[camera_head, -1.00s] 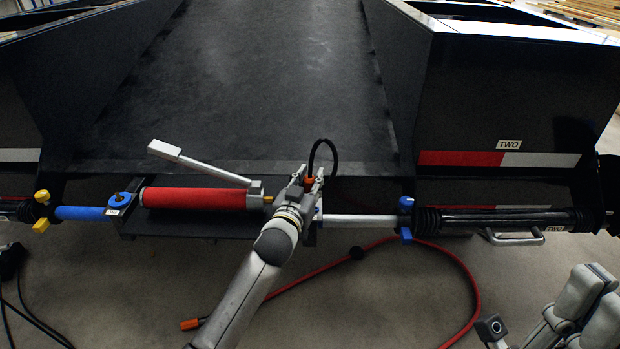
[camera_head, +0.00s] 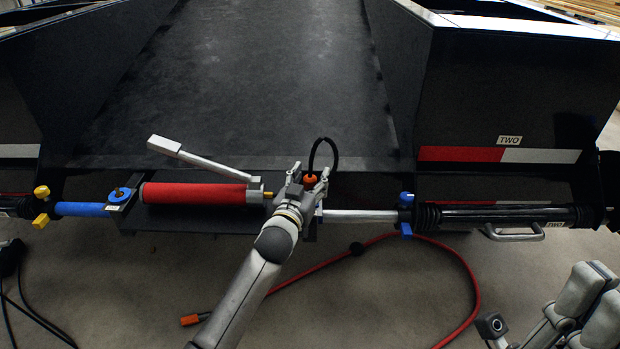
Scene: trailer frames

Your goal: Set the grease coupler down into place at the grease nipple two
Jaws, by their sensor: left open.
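The grease coupler (camera_head: 310,182) is an orange piece at the end of a looped black hose (camera_head: 322,142). It sits between the fingers of my left gripper (camera_head: 309,181), which are open and spread to either side of it. Whether a finger still touches it I cannot tell. No nipple shows at the coupler; my gripper covers the area below it. A label TWO (camera_head: 509,141) is on the dark panel at the right. Part of my right arm's end (camera_head: 540,325) shows at the lower right corner; its jaw state is unclear.
A red grease gun (camera_head: 190,194) with a grey lever (camera_head: 200,161) lies left of my gripper. A silver rod (camera_head: 360,216) runs right to a blue clamp (camera_head: 406,214). A red hose (camera_head: 470,285) with an orange end lies on the floor below.

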